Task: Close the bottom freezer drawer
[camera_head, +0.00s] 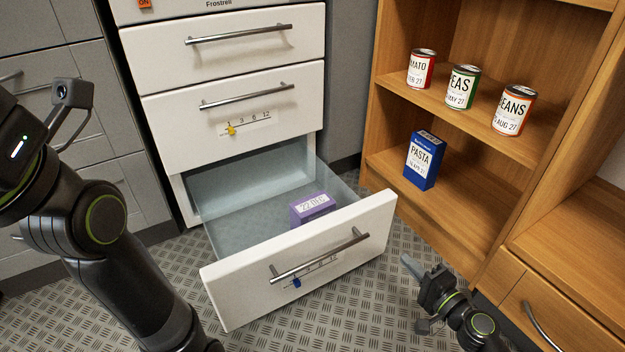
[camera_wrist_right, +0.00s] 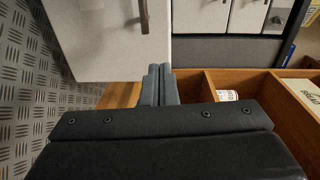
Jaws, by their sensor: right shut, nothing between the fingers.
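The bottom freezer drawer (camera_head: 330,245) is pulled well out, with a white front, a metal bar handle (camera_head: 320,256) and clear side walls. A purple box (camera_head: 312,207) lies inside it. My right gripper (camera_head: 407,262) is shut and empty, low in front and to the right of the drawer's right end. In the right wrist view, its closed fingers (camera_wrist_right: 160,85) appear beside the edge of a white drawer front (camera_wrist_right: 105,38); I cannot tell whether they touch. My left arm comes in at the left, but its gripper is out of view.
Two upper freezer drawers (camera_head: 235,120) are shut. A wooden shelf unit (camera_head: 455,215) with several cans and a blue pasta box (camera_head: 422,160) stands close on the right. Grey cabinets (camera_head: 60,55) stand on the left. Patterned metal floor (camera_head: 370,315) is clear before the drawer.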

